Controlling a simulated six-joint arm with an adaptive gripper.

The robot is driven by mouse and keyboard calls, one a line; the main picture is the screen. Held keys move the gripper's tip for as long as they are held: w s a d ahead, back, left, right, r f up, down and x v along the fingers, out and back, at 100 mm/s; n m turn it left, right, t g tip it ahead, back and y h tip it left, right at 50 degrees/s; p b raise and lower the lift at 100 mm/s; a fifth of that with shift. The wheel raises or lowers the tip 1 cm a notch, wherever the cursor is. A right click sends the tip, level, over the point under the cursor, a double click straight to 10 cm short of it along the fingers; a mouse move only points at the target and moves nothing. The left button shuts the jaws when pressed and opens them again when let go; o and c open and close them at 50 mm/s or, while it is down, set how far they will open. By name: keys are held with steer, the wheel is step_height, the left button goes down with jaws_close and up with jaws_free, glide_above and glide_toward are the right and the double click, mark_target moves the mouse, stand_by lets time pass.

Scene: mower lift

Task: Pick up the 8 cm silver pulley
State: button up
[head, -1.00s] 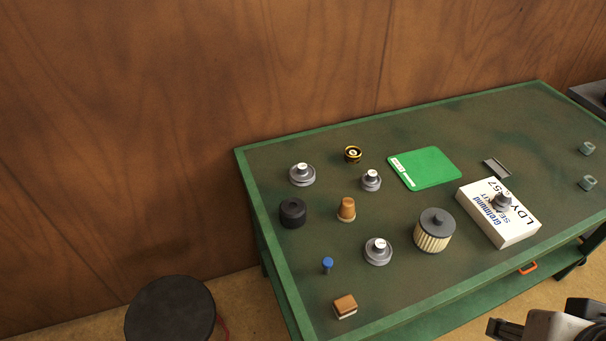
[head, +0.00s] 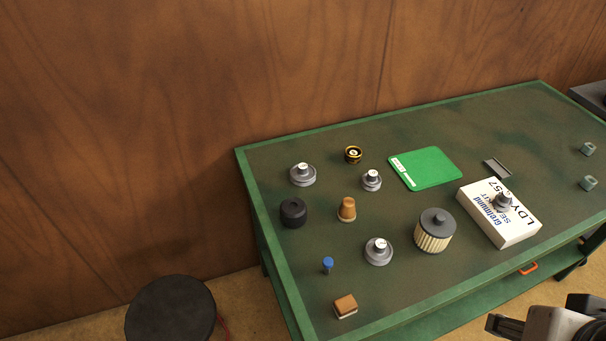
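Several silver pulleys with pale-topped hubs are in the head view. One stands at the table's back left (head: 303,179), a smaller one right of it (head: 371,184), and one nearer the front (head: 378,256). A small grey one (head: 503,204) sits on top of the white box. The back-left and front ones look wider than the other two. Markings are too small to read, so I cannot tell which is 8 cm. My gripper (head: 505,326) shows partly at the bottom right edge, off the table's front and far from the pulleys. Its fingers are not clear.
The green-rimmed table (head: 450,316) also holds a filter (head: 433,238), a white box (head: 497,225), a black cylinder (head: 293,213), an orange-brown cone (head: 347,208), a blue-topped pin (head: 328,265), a brown block (head: 345,305) and a green card (head: 425,167). A black round stool (head: 170,312) stands front left.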

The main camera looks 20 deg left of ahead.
steer(key=w+a+f+n+t+y, duration=0.15)
steer(key=w+a, duration=0.35)
steer(key=w, duration=0.6)
steer(key=w+a+n+t, duration=0.15)
steer(key=w+a, duration=0.25)
steer(key=w, duration=0.7)
steer(key=w+a+f+n+t+y, duration=0.15)
steer(key=w+a, duration=0.35)
steer(key=w, duration=0.6)
steer(key=w+a+f+n+y, duration=0.2)
steer(key=w+a+f, duration=0.15)
steer(key=a, duration=0.35)
steer(key=w+a+f+n+y, duration=0.1)
steer(key=w+a+f+n, duration=0.2)
steer(key=a, duration=0.4)
steer(key=a+f+y, duration=0.1)
steer(key=a+f, duration=0.3)
steer(key=s+a+f+n+g+y, duration=0.1)
steer(key=a+f+y, duration=0.1)
steer(key=a+f, duration=0.2)
steer(key=s+a+f+g+y, duration=0.1)
steer(key=a+f, duration=0.4)
steer(key=a, duration=0.1)
steer(key=shift+s+a+g+y, duration=0.15)
steer(key=shift+s+g+y, duration=0.1)
steer(key=shift+y, duration=0.15)
steer(key=shift+s+a+f+n, duration=0.25)
steer(key=shift+a+f, duration=0.15)
steer(key=shift+a, duration=0.05)
